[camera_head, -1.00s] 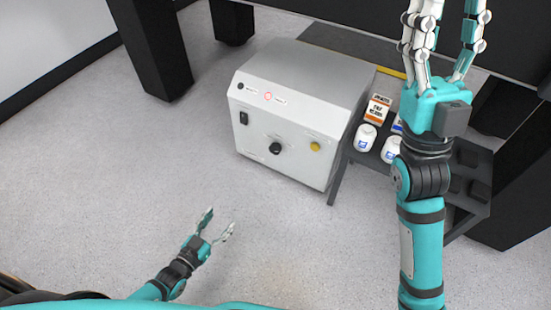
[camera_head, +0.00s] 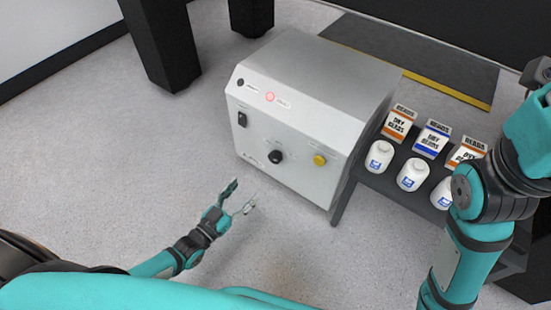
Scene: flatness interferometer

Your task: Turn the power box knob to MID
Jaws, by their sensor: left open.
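The power box (camera_head: 310,80) is a light grey cabinet standing in the middle of the view. Its black round knob (camera_head: 276,157) sits in the middle of the front panel; its pointer setting is too small to read. A yellow button (camera_head: 320,160), a black rocker switch (camera_head: 242,119) and a red ringed light (camera_head: 270,97) are on the same panel. My left gripper (camera_head: 244,198) is open and empty, below and left of the knob, apart from the box. My right arm comes in at the right; its gripper fingers are outside the picture.
A dark low table (camera_head: 384,184) right of the box holds several bead boxes (camera_head: 431,139) and white bottles (camera_head: 412,174). Black pillars (camera_head: 163,45) stand behind left. A dark mat (camera_head: 420,62) with a yellow edge lies behind. Floor left of the box is clear.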

